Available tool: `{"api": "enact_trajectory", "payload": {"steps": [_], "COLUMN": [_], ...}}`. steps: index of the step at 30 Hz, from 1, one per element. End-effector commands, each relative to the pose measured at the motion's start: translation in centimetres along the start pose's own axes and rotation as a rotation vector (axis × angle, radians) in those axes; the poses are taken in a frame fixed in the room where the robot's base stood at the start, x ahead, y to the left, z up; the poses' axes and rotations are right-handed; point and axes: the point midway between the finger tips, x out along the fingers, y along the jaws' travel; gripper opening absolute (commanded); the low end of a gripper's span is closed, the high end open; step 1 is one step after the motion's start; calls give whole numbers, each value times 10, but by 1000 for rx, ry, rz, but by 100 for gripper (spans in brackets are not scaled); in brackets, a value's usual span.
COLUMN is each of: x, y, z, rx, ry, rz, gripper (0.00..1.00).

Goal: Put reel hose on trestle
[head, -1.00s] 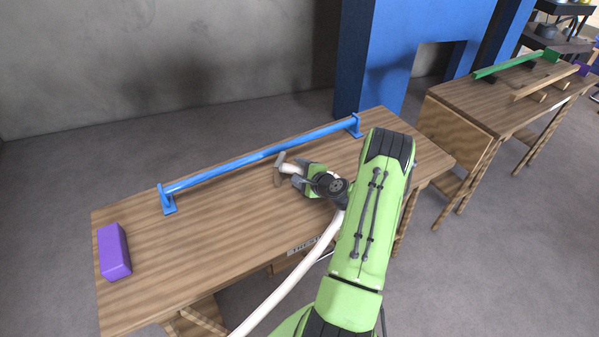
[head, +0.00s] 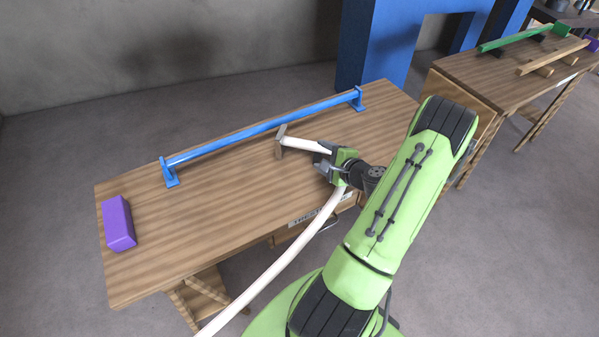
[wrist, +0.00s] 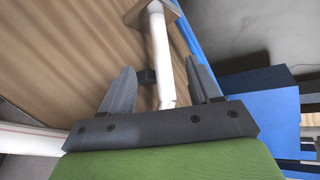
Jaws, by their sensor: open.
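The reel hose is a white tube (head: 265,278) that rises from the lower left past the table's front edge to my gripper (head: 323,165). Its front piece, a white tube with a flared grey-brown end (head: 280,142), lies over the wooden trestle (head: 225,215), close to the blue rail. Whether it touches the top is hard to tell. In the wrist view my gripper (wrist: 162,88) is open, with the white tube (wrist: 160,50) running between its two spread fingers. The hose also shows at the left there (wrist: 30,138). The part behind the gripper is hidden.
A blue rail (head: 262,128) on two feet runs along the trestle's back. A purple block (head: 118,223) sits at its left end. A second table (head: 480,80) with green and wooden bars stands at the right. The trestle's middle left is clear.

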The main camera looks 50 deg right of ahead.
Motion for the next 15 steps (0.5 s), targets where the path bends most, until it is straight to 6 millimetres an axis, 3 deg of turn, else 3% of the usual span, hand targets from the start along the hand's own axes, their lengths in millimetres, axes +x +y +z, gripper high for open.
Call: {"api": "enact_trajectory", "payload": {"steps": [2,4,8,11,15], "x": [2,8,10,-8,-60], "y": [-3,-8,-11,-4,7], "z": [10,37,128,196,270], "rx": [-35,-142,-513,-833,-1274], "ry": [-20,-76,-256,-385,-515], "rz": [15,66,240,377,526], "gripper": [62,62,62,62,62]}}
